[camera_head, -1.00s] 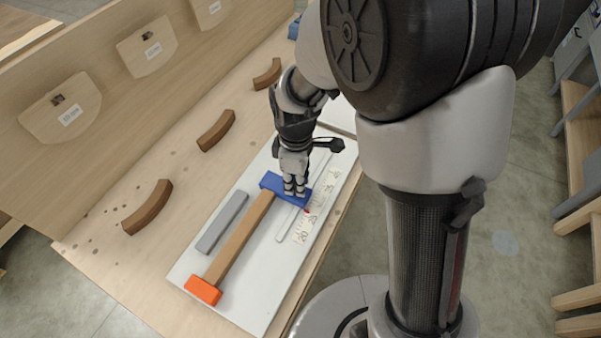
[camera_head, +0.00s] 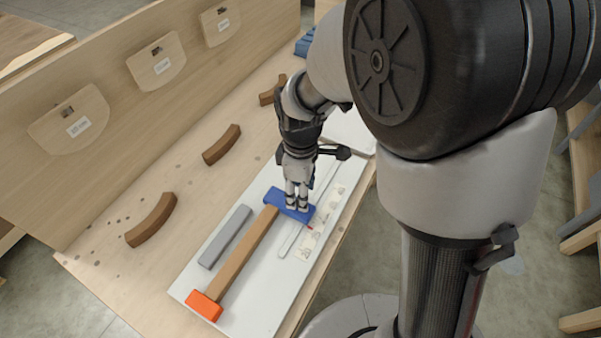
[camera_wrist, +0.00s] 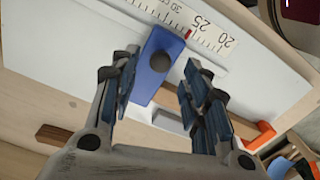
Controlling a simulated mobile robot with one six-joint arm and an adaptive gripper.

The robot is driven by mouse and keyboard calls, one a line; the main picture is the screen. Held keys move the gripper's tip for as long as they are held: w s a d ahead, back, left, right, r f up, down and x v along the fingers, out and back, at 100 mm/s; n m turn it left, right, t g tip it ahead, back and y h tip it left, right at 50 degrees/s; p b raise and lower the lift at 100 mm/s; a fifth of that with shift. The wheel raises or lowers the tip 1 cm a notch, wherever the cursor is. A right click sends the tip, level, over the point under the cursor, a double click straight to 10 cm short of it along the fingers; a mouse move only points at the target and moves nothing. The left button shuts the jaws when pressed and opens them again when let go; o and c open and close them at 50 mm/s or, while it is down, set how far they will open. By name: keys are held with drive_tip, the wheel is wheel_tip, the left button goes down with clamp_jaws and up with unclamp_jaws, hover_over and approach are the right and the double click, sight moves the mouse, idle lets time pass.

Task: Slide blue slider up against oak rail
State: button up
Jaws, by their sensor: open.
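The blue slider (camera_head: 280,199) lies across the upper part of the white board; it also shows in the wrist view (camera_wrist: 158,62). The oak rail (camera_head: 243,255) runs from the orange block (camera_head: 205,305) up to the slider's lower side. I cannot tell whether rail and slider touch or a thin gap is left. My gripper (camera_head: 297,203) points down over the slider and is open. In the wrist view, my fingers (camera_wrist: 158,80) stand either side of the slider, the left finger overlapping its edge, with a gap on the right.
A grey bar (camera_head: 225,237) lies on the white board (camera_head: 260,305) left of the rail. A printed scale (camera_wrist: 210,33) with a red mark runs beside a groove. Curved brown wood pieces (camera_head: 151,220) lie on the bench, below an upright panel with wooden plates.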

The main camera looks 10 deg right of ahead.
wheel_tip(320, 180, up, 9)
drive_tip(key=shift+r, duration=0.15)
drive_tip(key=shift+r, duration=0.1)
idle(0.4)
drive_tip(key=s+d+r+m+t, duration=0.2)
drive_tip(key=s+d+r+m, duration=0.2)
drive_tip(key=s+m, duration=0.3)
drive_tip(key=s+d+r+m+t, duration=0.2)
drive_tip(key=s+m, duration=0.4)
drive_tip(key=s, duration=0.3)
drive_tip(key=d+r, duration=0.1)
drive_tip(key=d, duration=0.1)
drive_tip(key=shift+s+d+r+m+t, duration=0.3)
drive_tip(key=shift+s+d+r+m, duration=0.05)
drive_tip(key=shift+d+m, duration=0.05)
drive_tip(key=shift+a, duration=0.1)
